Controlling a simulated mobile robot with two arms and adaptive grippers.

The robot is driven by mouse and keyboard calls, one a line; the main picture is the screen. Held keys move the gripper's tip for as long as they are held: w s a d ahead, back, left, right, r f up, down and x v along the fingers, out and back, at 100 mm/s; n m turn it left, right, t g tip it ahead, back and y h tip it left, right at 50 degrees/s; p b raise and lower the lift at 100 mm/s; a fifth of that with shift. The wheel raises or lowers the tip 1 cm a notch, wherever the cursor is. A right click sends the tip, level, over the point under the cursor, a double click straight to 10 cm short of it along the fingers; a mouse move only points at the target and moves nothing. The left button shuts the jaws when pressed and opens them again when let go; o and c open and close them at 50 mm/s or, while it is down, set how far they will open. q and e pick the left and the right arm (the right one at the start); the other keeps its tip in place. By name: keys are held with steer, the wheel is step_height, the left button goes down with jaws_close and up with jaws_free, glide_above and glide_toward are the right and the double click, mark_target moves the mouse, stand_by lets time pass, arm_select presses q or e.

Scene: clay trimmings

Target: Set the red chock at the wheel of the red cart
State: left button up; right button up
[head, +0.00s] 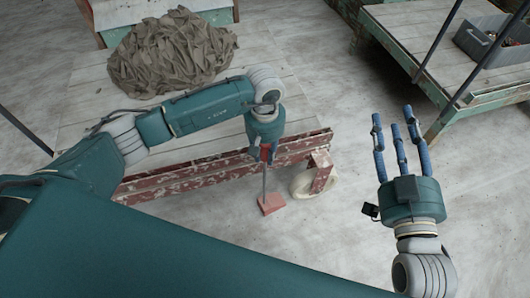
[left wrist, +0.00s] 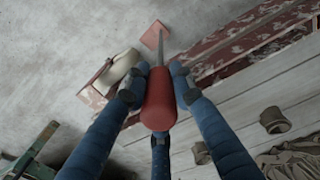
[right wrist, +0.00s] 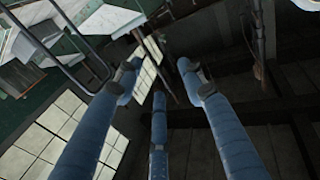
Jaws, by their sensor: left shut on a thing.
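The red chock (head: 271,204) is a flat red block on a thin rod with a red handle (left wrist: 159,100). My left gripper (head: 264,150) is shut on the handle, and the rod points down. The chock is at floor level or just above it; I cannot tell if it touches. The pale wheel (head: 301,184) of the red cart (head: 222,167) is just right of the chock in the head view, with a gap between them. The left wrist view also shows the chock (left wrist: 155,35) and wheel (left wrist: 124,64). My right gripper (head: 396,118) is open, empty and raised at the right.
A heap of grey-brown trimmings (head: 165,62) lies on the red cart's plank deck. A green cart (head: 405,40) with a grey bin (head: 478,40) stands at the upper right. The floor (head: 345,150) between the carts is clear.

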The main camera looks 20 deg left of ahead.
steer(key=shift+r, duration=0.25)
steer(key=shift+r+t, duration=0.3)
stand_by(0.4)
steer(key=shift+s+r, duration=0.1)
steer(key=shift+r, duration=0.15)
arm_select(q)
steer(key=shift+f, duration=0.15)
arm_select(e)
steer(key=shift+a+r+t, duration=0.1)
steer(key=shift+r+t, duration=0.2)
steer(key=shift+r, duration=0.15)
arm_select(q)
steer(key=shift+b, duration=0.3)
arm_select(e)
steer(key=shift+s+r, duration=0.1)
steer(key=shift+r, duration=0.15)
arm_select(q)
steer(key=shift+f, duration=0.1)
arm_select(e)
steer(key=shift+r, duration=0.15)
steer(key=shift+s+r+t, duration=0.1)
steer(key=shift+r+t, duration=0.15)
steer(key=shift+t, duration=0.15)
steer(key=shift+r, duration=0.1)
